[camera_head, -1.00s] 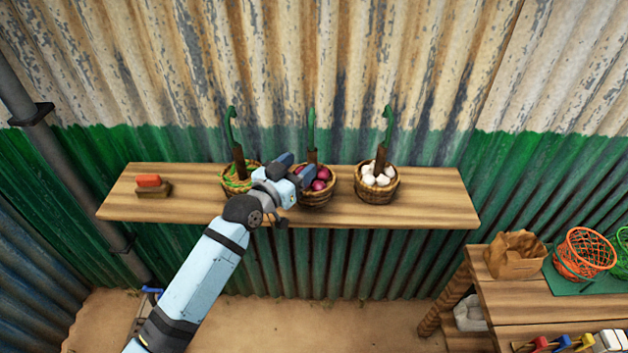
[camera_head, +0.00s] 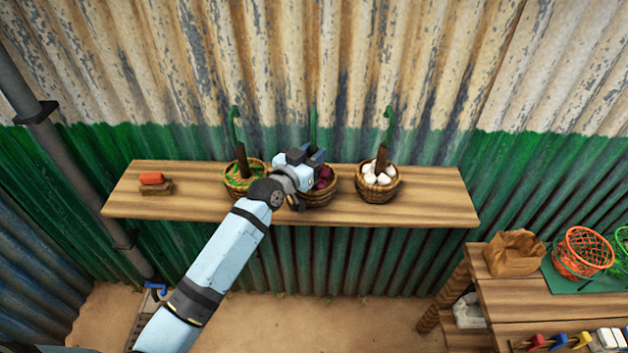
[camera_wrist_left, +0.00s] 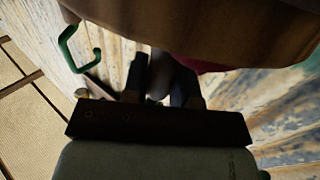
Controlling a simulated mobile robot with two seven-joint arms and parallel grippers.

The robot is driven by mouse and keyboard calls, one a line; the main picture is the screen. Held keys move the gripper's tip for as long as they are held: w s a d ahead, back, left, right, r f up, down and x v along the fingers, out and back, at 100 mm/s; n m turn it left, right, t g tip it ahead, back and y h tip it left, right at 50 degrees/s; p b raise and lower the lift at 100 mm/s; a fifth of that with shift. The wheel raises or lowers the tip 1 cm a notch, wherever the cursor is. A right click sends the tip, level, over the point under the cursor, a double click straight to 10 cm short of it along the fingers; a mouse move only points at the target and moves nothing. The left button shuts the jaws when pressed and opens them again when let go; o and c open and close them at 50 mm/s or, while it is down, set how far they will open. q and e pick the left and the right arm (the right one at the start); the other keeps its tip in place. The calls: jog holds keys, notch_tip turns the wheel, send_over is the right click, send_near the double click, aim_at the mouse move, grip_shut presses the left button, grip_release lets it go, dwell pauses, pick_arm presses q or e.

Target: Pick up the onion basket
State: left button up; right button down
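The onion basket (camera_head: 321,200) is a woven basket of purple-red onions in the middle of the wall shelf. Its upright handle ends in a green hook (camera_head: 313,122); my gripper hides the lower part. My left gripper (camera_head: 318,158) is over this basket at the handle. In the left wrist view its two dark fingers (camera_wrist_left: 160,82) stand apart with a dim greyish-brown piece between them. I cannot tell whether they press on it. A large, dark brown shape, probably the basket (camera_wrist_left: 200,30), fills the top there. The basket rests on the shelf. My right gripper is not in view.
On the shelf (camera_head: 430,205), a basket of green produce (camera_head: 237,186) stands left and a basket of white bulbs (camera_head: 377,190) right, both with hooked handles. A red-topped brush (camera_head: 153,182) lies far left. A table with a paper bag (camera_head: 514,254) and an orange basket (camera_head: 580,252) is lower right.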

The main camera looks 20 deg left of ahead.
pick_arm(q)
grip_shut()
